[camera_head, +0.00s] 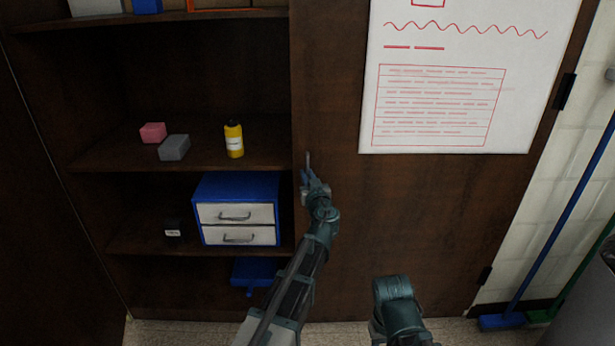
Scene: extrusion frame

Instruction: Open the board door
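The board door (430,215) is a dark brown panel with a white sheet (455,80) on its upper part. It looks shut or nearly so, to the right of the open shelves, with black hinges along its right edge. A small grey upright piece, apparently the handle (308,159), shows near its left edge. My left gripper (307,176) is at that edge, right by the grey piece. It is too small and dark to tell whether its fingers are open or shut on it. Part of my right arm shows at the bottom centre; its gripper is not visible.
A blue-handled broom (560,225) leans right of the door. Some floor shows below.

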